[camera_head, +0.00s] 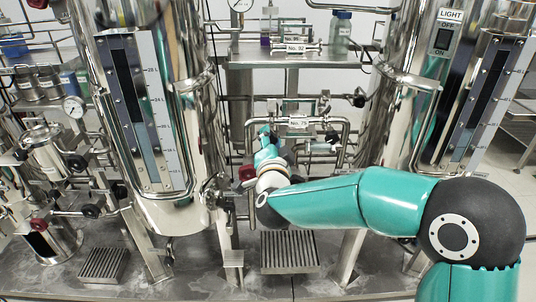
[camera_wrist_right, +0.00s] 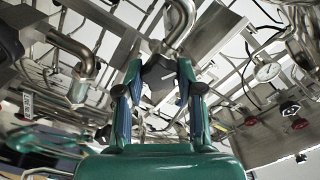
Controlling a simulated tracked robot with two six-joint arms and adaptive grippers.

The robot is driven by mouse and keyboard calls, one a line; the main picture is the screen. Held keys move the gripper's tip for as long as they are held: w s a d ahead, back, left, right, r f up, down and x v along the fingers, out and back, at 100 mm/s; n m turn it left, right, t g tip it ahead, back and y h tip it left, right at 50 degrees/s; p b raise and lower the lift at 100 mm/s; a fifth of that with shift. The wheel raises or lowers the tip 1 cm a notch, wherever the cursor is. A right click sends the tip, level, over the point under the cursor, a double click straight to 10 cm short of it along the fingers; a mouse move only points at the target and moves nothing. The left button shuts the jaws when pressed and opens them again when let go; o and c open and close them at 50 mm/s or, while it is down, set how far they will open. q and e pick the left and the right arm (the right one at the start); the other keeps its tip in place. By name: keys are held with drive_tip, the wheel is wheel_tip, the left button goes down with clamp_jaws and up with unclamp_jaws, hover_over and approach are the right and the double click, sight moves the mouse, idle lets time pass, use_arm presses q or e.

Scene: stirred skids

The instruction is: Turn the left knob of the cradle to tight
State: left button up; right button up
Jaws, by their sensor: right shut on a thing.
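My right arm reaches in from the right in the head view, and its gripper (camera_head: 267,140) is at the middle pipework, near the plate marked No. 75 (camera_head: 299,122). In the right wrist view my right gripper (camera_wrist_right: 159,82) has its two fingers on either side of a dark knob (camera_wrist_right: 158,70) with a pale mark on its face, and is shut on it. The knob sits below a bent steel pipe. In the head view my gripper and wrist hide this knob. I cannot tell the cradle's outline clearly from the pipes. My left gripper is not in view.
Steel tanks stand left (camera_head: 190,120) and right (camera_head: 405,90) of the pipework. A black knob (camera_head: 358,97) is to the right of the No. 75 plate. A shelf (camera_head: 290,60) with bottles is behind. A floor grate (camera_head: 289,252) lies below.

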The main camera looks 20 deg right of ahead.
drive_tip(key=shift+d+f+m+b, duration=0.1)
drive_tip(key=shift+f+m+b, duration=0.1)
drive_tip(key=shift+m+b, duration=3)
drive_tip(key=shift+f+m+b, duration=0.2)
drive_tip(key=shift+m+b, duration=2.75)
drive_tip(key=shift+m, duration=0.35)
drive_tip(key=o, duration=1.1)
drive_tip(key=shift+o, duration=0.2)
drive_tip(key=shift+r, duration=0.1)
